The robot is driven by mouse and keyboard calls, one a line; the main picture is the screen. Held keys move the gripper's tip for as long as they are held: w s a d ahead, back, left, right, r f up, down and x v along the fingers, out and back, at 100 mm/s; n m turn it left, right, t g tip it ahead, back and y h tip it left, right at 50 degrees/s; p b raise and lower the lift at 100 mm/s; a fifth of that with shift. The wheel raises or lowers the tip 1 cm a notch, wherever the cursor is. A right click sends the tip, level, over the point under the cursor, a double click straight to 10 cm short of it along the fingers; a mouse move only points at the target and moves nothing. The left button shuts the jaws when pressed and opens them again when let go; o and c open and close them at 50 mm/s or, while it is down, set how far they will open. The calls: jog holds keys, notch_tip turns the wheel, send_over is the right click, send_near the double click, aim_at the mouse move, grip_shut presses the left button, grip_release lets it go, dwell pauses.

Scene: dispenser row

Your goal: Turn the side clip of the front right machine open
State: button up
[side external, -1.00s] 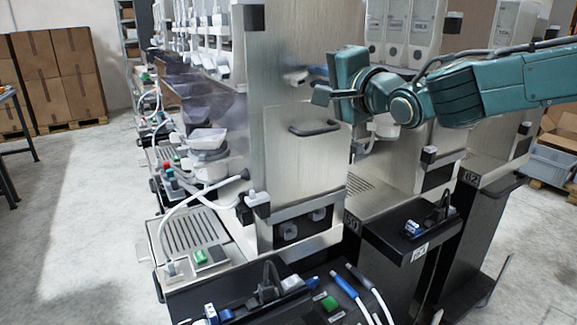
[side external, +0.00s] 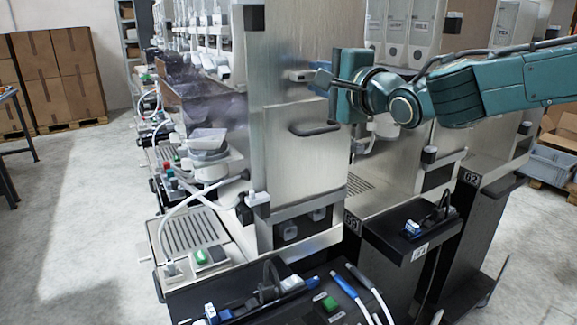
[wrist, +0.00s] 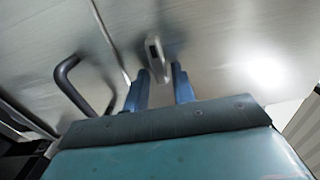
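The side clip, a small grey lever, sits on the brushed-metal side panel (side external: 285,150) of the front right machine. In the wrist view the clip (wrist: 156,60) stands out from the panel, its near end between or just beyond my fingertips. In the side view the clip (side external: 298,75) lies just left of my gripper (side external: 322,78). My gripper's two blue fingers (wrist: 160,82) are apart, with a gap on either side of the clip; I see no firm contact. Part of the clip is hidden by my fingers in the side view.
A dark handle (side external: 315,129) juts from the panel below the clip; it also shows left of my fingers in the wrist view (wrist: 82,85). A neighbouring machine with a black shelf (side external: 405,240) stands to the right. Open floor (side external: 90,220) lies to the left.

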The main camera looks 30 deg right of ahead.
jog(key=shift+o, duration=0.7)
jog(key=shift+s+r, duration=0.1)
jog(key=shift+s, duration=0.4)
jog(key=s, duration=1.2)
jog(key=shift+s, duration=0.4)
jog(key=shift+d, duration=0.1)
